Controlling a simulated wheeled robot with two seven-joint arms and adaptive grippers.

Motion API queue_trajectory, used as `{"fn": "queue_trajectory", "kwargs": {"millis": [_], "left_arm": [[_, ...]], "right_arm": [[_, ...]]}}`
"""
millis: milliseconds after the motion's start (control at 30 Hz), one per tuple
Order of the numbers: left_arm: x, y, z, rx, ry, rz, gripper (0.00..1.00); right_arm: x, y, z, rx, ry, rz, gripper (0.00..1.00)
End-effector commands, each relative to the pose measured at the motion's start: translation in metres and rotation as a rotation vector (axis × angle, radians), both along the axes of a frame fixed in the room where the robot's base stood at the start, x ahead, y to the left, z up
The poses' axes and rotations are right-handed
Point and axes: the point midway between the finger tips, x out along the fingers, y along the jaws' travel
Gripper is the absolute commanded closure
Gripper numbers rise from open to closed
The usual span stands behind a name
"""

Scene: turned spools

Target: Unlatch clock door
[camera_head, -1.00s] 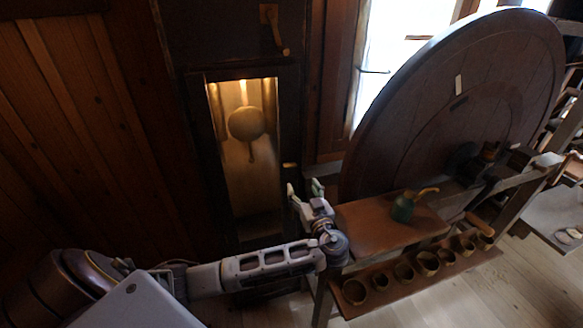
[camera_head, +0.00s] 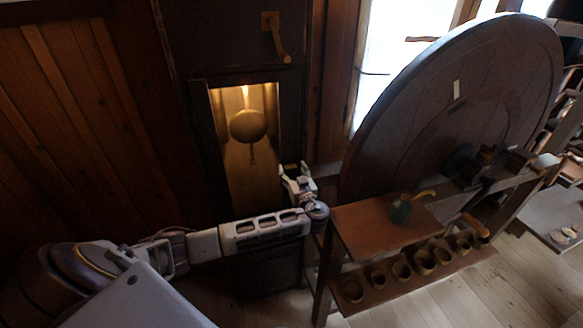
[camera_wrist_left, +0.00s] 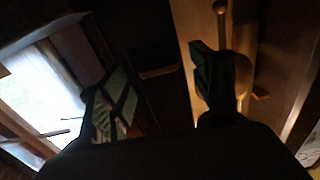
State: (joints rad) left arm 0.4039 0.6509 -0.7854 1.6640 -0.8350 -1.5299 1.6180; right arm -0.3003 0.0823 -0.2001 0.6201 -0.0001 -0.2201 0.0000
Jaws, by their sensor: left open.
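The tall dark clock case has a narrow door (camera_head: 200,150) with a lit glass panel, and a round pendulum bob (camera_head: 248,126) hangs behind it. My left gripper (camera_head: 294,170) is open at the right edge of the door, its fingers pointing up toward the case. In the left wrist view a small brass latch (camera_wrist_left: 158,71) shows on dark wood beyond the gap between the two spread fingers. It looks apart from both. The latch cannot be made out in the head view, where the gripper covers that edge. My right gripper is not in view.
A wooden handle (camera_head: 277,40) hangs on the upper case. A large wooden wheel (camera_head: 460,110) stands at right. A bright window (camera_head: 395,40) is behind.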

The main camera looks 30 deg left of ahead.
Motion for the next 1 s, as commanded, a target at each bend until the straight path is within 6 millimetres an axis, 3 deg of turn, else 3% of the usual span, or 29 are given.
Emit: {"fn": "queue_trajectory", "kwargs": {"millis": [200,600,933,1000], "left_arm": [[0.010,0.012,0.001,0.001,0.000,0.000,0.36],[0.012,0.014,0.000,0.000,0.000,0.000,0.37],[0.012,0.014,0.000,0.000,0.000,0.000,0.79],[0.012,0.014,0.000,0.000,0.000,0.000,0.81]], "right_arm": [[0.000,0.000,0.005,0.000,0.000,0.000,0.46],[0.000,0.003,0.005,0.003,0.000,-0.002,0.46],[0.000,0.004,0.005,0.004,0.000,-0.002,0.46],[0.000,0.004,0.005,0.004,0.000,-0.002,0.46]]}}
